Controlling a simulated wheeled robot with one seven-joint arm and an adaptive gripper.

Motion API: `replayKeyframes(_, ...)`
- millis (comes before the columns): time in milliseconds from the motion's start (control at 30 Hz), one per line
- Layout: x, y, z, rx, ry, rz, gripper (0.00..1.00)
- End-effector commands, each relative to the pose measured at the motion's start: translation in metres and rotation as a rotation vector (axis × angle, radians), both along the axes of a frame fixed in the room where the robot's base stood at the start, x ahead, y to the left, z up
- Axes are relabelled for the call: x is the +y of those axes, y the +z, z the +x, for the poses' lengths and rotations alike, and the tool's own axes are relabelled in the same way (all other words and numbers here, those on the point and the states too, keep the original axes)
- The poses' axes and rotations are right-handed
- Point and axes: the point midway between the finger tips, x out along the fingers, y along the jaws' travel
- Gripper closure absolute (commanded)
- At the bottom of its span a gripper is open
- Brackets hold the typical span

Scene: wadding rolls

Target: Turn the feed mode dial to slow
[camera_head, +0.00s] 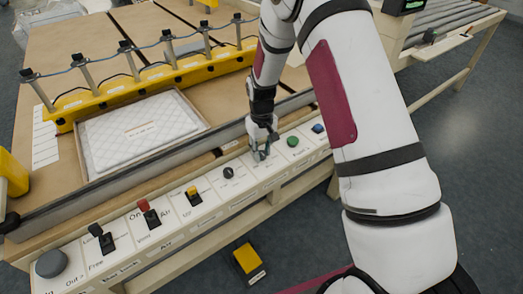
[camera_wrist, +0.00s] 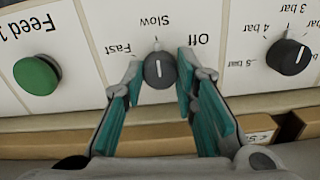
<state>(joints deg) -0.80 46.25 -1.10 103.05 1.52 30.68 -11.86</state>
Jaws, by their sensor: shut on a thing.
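The feed mode dial (camera_wrist: 160,70) is a small dark grey knob on the white panel in the wrist view. Upside-down labels Fast, Slow and Off stand around it, with Slow above it in the picture. Its short white line runs roughly up the picture, towards Slow. My gripper (camera_wrist: 160,76) has its teal-padded fingers on either side of the dial, shut on it. In the head view my gripper (camera_head: 262,154) reaches down to the panel and hides the dial.
A green button (camera_wrist: 37,75) and a pressure knob (camera_wrist: 289,57) flank the dial. In the head view, a blue button (camera_head: 318,128), a yellow switch (camera_head: 193,195) and a red switch (camera_head: 148,212) share the panel strip. A metal rail (camera_head: 105,187) runs behind it.

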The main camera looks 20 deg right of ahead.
Motion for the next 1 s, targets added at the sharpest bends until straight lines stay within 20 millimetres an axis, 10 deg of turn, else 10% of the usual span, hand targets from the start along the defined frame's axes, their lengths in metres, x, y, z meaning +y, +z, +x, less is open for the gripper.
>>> replayKeyframes(167,0.001,0.0,0.0,0.0,0.0,0.001,1.0)
replayKeyframes(200,0.001,0.0,0.0,0.0,0.0,0.001,0.64)
replayKeyframes(267,0.001,0.0,0.0,0.0,0.0,0.001,0.53)
replayKeyframes(667,0.0,0.007,0.0,-0.001,-0.001,0.0,0.53)
replayKeyframes(1000,0.001,0.068,0.001,-0.005,-0.001,0.001,0.53)
